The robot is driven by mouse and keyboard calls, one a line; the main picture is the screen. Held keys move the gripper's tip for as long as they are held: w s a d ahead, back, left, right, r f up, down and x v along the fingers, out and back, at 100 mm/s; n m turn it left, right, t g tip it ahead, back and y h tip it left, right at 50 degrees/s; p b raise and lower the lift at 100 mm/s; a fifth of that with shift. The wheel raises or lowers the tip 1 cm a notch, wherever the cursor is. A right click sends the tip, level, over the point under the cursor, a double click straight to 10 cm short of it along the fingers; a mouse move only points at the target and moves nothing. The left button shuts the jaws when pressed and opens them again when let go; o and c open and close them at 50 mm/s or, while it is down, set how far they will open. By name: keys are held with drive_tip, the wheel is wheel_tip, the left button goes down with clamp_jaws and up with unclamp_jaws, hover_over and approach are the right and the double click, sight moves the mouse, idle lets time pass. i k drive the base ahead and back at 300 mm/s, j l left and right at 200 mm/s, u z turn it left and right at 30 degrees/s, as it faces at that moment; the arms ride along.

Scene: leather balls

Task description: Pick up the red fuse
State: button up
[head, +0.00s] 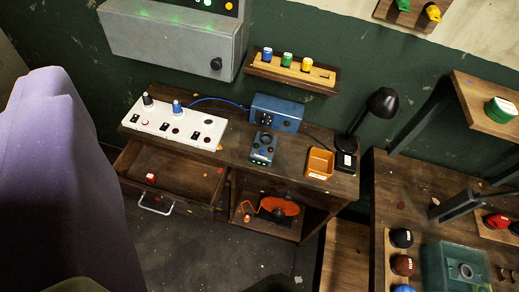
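A small red fuse (151,178) with a pale marking lies in the open drawer (185,185) of the wooden desk, toward the drawer's front left. It is small in the view, and nothing touches it. A wall rack (292,72) above the desk holds a blue fuse (267,54), a green fuse (287,59) and a yellow fuse (307,64), with bare room at its right end. I cannot make out my gripper's fingers in the head view.
A large lavender shape (60,180) fills the left side; I cannot tell what it is. The desktop holds a white switch panel (180,125), a blue box (277,112), an orange tray (320,163) and a black lamp (382,103). The floor before the drawer is clear.

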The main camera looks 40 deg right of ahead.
sight(151, 177)
drive_tip(key=i+z, duration=0.25)
drive_tip(key=i, duration=1.35)
